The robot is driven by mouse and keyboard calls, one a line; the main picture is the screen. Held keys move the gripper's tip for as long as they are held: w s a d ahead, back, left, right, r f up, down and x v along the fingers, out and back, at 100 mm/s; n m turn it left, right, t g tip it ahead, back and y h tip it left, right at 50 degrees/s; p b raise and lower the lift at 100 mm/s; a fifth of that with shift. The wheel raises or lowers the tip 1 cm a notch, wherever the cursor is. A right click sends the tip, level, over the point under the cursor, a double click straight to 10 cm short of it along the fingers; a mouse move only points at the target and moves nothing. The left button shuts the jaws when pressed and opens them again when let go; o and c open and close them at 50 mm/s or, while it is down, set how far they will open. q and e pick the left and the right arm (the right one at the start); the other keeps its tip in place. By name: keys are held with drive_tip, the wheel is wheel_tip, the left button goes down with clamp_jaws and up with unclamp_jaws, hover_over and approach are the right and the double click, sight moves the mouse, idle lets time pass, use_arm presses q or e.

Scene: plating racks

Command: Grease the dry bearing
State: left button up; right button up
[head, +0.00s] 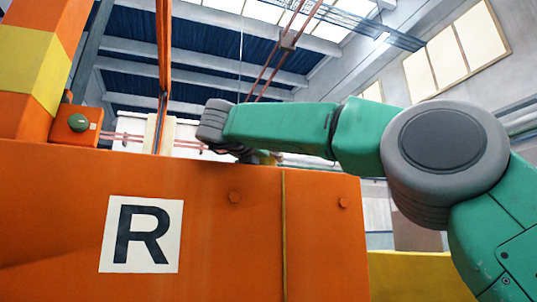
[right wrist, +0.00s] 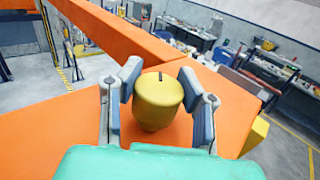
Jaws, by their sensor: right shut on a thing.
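My right gripper (right wrist: 160,100) is shut on a yellow rounded canister (right wrist: 159,103) with a dark slit or thin nozzle on its top. The fingers stand on both sides of it, over a flat orange surface (right wrist: 60,125). I cannot tell whether the canister touches that surface. In the head view my right arm reaches left over the top of the orange housing marked R (head: 230,225); its gripper (head: 250,157) is mostly hidden behind the wrist and housing edge. I cannot pick out a dry bearing in either view. My left gripper is not in view.
An orange and yellow post (head: 35,65) and an orange box with a green button (head: 78,122) rise at the left of the housing. An orange beam (right wrist: 120,35) runs beyond the canister. Workbenches (right wrist: 190,40) stand farther back.

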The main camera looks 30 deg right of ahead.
drive_tip(key=shift+a+f+m+g+h+p, duration=0.1)
drive_tip(key=shift+m+g+h+p, duration=0.5)
drive_tip(key=shift+g, duration=0.4)
drive_tip(key=shift+a+f+m+g+h+p, duration=0.1)
drive_tip(key=shift+m+g+h+p, duration=0.3)
drive_tip(key=shift+m+g+p, duration=0.45)
drive_tip(key=o, duration=1.3)
drive_tip(key=shift+a+r, duration=0.15)
drive_tip(key=shift+a, duration=0.15)
drive_tip(key=shift+a, duration=0.1)
drive_tip(key=v, duration=1.2)
drive_tip(key=shift+w+a, duration=0.2)
drive_tip(key=shift+a, duration=0.15)
drive_tip(key=shift+d, duration=0.1)
drive_tip(key=shift+d, duration=0.1)
